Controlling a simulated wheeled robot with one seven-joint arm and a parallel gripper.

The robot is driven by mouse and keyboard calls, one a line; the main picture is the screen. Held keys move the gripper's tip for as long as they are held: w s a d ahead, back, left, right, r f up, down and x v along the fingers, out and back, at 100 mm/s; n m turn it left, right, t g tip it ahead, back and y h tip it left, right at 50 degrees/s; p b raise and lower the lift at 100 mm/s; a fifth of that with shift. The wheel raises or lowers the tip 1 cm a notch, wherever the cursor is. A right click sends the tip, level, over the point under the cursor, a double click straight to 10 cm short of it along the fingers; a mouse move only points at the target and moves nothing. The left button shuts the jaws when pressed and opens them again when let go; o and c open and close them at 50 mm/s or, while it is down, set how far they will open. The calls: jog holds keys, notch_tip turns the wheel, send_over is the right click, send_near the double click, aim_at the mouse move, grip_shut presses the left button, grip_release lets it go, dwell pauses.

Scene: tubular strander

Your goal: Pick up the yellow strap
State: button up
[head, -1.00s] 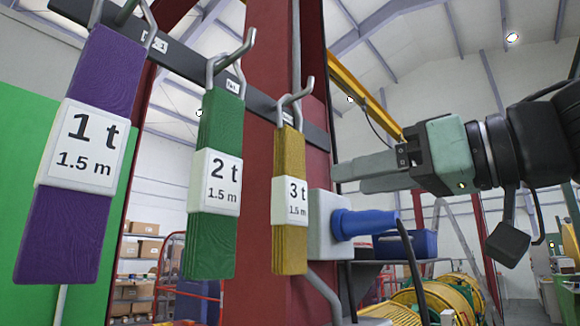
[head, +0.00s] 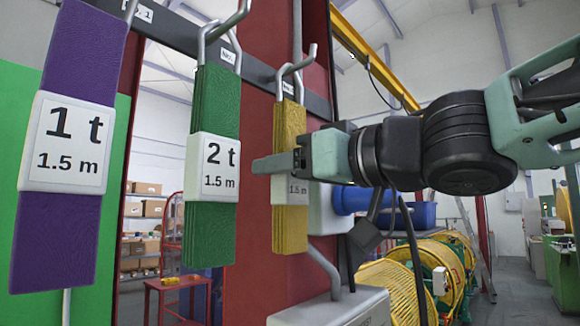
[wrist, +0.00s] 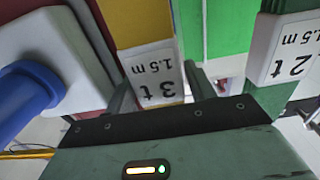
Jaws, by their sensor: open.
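The yellow strap (head: 289,235) hangs from a metal hook on the dark rail, with a white label reading 3 t, 1.5 m. My gripper (head: 268,163) reaches in from the right, and its fingers cover part of that label in the head view. In the wrist view the yellow strap (wrist: 140,22) and its label appear upside down, ahead of and roughly between the two open fingers (wrist: 158,80). The gripper is open and holds nothing. I cannot tell whether a finger touches the label.
The green 2 t strap (head: 210,225) hangs close to the left, near the fingertips. The purple 1 t strap (head: 72,230) hangs farther left. A grey box with a blue connector (head: 350,199) sits close on the right. A red column (head: 258,285) stands behind.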

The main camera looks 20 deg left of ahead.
jog(key=shift+x, duration=0.85)
jog(key=c, duration=1)
jog(key=shift+r, duration=0.1)
